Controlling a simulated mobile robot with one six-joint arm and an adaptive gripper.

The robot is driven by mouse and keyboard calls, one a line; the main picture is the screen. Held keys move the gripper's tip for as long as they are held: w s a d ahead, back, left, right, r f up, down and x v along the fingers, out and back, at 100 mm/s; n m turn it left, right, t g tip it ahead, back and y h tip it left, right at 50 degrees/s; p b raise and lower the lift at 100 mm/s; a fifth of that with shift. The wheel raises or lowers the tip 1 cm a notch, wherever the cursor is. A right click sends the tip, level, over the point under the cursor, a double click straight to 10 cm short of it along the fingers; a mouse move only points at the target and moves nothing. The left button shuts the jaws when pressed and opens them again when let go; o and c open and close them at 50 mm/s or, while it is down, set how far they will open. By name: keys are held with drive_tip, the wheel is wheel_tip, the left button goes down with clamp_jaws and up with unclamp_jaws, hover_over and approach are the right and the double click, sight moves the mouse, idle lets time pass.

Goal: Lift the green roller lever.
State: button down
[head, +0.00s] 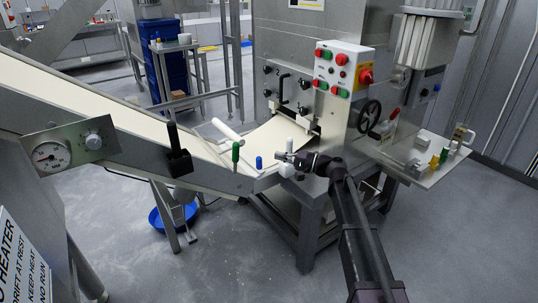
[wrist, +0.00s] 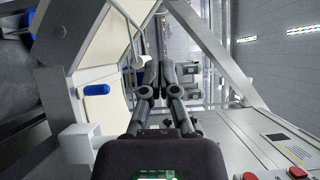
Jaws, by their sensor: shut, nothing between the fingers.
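The green roller lever (head: 236,151) stands upright on the near side rail of the conveyor in the head view, left of my gripper. My gripper (head: 282,157) is shut and empty. It is apart from the lever, near the lower end of the conveyor and by the blue knob (head: 259,162). In the wrist view my gripper (wrist: 158,64) shows its fingers together with nothing between them. I cannot make out the green lever in the wrist view.
The blue knob also shows in the wrist view (wrist: 97,89). A white roller (head: 227,129) lies across the belt (head: 130,103). A black lever (head: 178,150) stands further left on the rail. The machine with red and green buttons (head: 343,68) rises behind my gripper.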

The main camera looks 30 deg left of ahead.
drive_tip(key=shift+d, duration=0.7)
drive_tip(key=s+d+f+t+h, duration=0.1)
drive_tip(key=s+d+f+h, duration=0.3)
drive_tip(key=d, duration=0.5)
drive_tip(key=s+d+f+h, duration=0.25)
drive_tip(key=d+f, duration=0.35)
drive_tip(key=d, duration=0.3)
drive_tip(key=s+d+f+t+h, duration=0.15)
drive_tip(key=d+f+h, duration=0.3)
drive_tip(key=d, duration=0.45)
drive_tip(key=s+d+f+h, duration=0.2)
drive_tip(key=s+d+h, duration=0.25)
drive_tip(key=d, duration=0.55)
drive_tip(key=s+d+f+h, duration=0.3)
drive_tip(key=s+d, duration=0.2)
drive_tip(key=d, duration=0.5)
wheel_tip(320, 180, up, 24)
drive_tip(key=d+p, duration=0.1)
drive_tip(key=p, duration=2.3)
drive_tip(key=shift+s+r+m+g, duration=0.2)
drive_tip(key=shift+s+m+g, duration=0.1)
drive_tip(key=shift+g, duration=0.15)
